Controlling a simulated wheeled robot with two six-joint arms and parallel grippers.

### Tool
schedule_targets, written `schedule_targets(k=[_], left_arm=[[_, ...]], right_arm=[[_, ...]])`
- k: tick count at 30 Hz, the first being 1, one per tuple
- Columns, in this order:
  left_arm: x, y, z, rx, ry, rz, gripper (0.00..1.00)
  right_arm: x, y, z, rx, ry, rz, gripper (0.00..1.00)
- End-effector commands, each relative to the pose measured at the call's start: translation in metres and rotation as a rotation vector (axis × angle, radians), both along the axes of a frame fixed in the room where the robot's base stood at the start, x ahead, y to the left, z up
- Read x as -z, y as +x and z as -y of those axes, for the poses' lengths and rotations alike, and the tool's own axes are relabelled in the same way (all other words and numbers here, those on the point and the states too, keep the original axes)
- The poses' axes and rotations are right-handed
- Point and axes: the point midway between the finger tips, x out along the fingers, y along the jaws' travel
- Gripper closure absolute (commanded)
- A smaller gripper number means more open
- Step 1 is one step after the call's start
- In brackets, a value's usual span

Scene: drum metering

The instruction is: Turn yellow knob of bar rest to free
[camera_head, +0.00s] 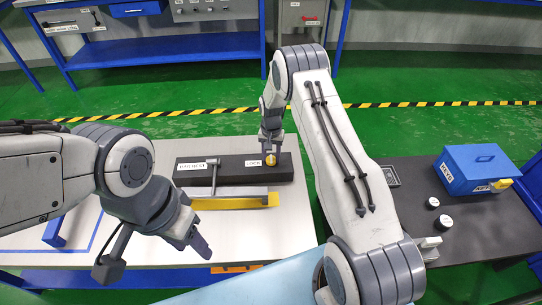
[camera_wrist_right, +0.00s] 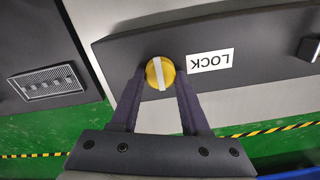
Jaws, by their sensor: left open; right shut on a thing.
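The bar rest (camera_head: 235,178) is a long dark block on the white table, with printed labels on top. Its round yellow knob (camera_head: 270,158) is at the right end. The knob also shows in the right wrist view (camera_wrist_right: 160,73), with a white stripe running nearly upright in the picture, slightly slanted. A label reading LOCK (camera_wrist_right: 210,61) lies beside it. My right gripper (camera_wrist_right: 159,80) is shut on the knob from above, one finger on each side. My left gripper (camera_head: 153,262) is open and empty, over the table's front left, apart from the bar rest.
A metal lever (camera_head: 214,178) stands up from the bar rest. A grey and yellow bar (camera_head: 235,201) lies in front of it. On the dark table at right are a blue box (camera_head: 475,169) and small round pieces. Blue benches stand behind the floor tape.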

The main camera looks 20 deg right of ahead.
Motion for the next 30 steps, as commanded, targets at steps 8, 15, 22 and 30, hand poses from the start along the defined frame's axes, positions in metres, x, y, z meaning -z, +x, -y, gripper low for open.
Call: schedule_targets(k=[8,15,22,30], left_arm=[[0.0,0.0,0.0,0.0,0.0,0.0,0.5],[0.0,0.0,0.0,0.0,0.0,0.0,0.5],[0.0,0.0,0.0,0.0,0.0,0.0,0.5],[-0.001,0.0,0.0,0.0,0.0,0.0,0.5]], right_arm=[[0.0,-0.001,0.0,0.003,0.002,-0.003,0.31],[0.0,0.0,0.0,0.001,0.001,-0.002,0.24],[-0.012,0.001,0.0,0.0,0.0,0.004,0.24],[-0.064,0.001,0.0,0.001,0.0,0.004,0.24]])
